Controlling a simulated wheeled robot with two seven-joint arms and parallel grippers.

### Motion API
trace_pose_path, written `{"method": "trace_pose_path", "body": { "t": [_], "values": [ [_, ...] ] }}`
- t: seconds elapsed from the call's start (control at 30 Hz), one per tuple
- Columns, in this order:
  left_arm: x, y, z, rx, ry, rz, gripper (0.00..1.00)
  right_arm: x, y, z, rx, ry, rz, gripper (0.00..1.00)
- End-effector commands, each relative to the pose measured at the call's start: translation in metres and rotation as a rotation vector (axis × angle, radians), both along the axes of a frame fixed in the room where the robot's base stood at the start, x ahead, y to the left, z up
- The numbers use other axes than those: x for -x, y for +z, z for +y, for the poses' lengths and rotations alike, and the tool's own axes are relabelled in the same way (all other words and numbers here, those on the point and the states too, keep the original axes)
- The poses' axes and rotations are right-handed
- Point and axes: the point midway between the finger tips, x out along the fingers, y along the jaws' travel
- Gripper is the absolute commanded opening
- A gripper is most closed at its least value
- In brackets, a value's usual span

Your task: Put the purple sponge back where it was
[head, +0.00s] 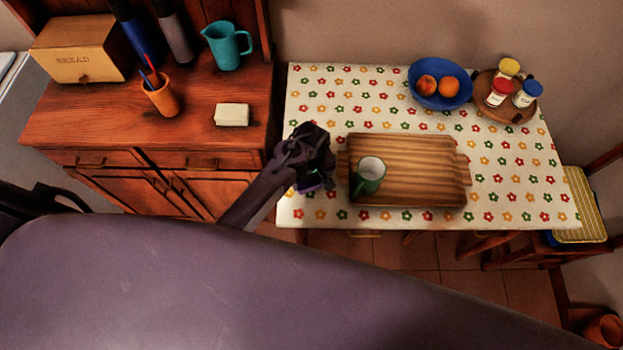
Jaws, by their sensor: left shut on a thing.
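The purple sponge (309,183) is mostly hidden; a small purple edge of it shows under my left gripper (312,176). My left gripper is shut on the sponge, above the left edge of the table with the flowered cloth (500,180), left of the wooden tray (420,150). I cannot tell whether the sponge touches the cloth. My right gripper is not in view.
A green mug (369,177) stands on the tray's left part. A blue bowl (440,100) with fruit and a round board (485,85) with jars stand behind. On the sideboard are a cream block (232,115), an orange cup (162,97) and a teal jug (226,48).

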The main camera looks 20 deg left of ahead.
Motion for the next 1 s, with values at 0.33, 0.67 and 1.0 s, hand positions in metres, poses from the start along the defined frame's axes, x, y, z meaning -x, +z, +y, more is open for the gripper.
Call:
{"method": "trace_pose_path", "body": {
  "t": [0.33, 0.67, 1.0],
  "values": [
    [0.000, -0.020, 0.000, -0.001, 0.000, -0.001, 0.62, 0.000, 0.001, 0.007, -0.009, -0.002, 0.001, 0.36],
    [0.000, -0.023, 0.000, 0.000, 0.000, 0.000, 0.96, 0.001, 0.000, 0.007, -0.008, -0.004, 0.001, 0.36],
    [0.000, -0.017, 0.000, 0.000, 0.000, -0.001, 1.00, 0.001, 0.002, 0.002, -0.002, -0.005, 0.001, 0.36]
  ]
}}
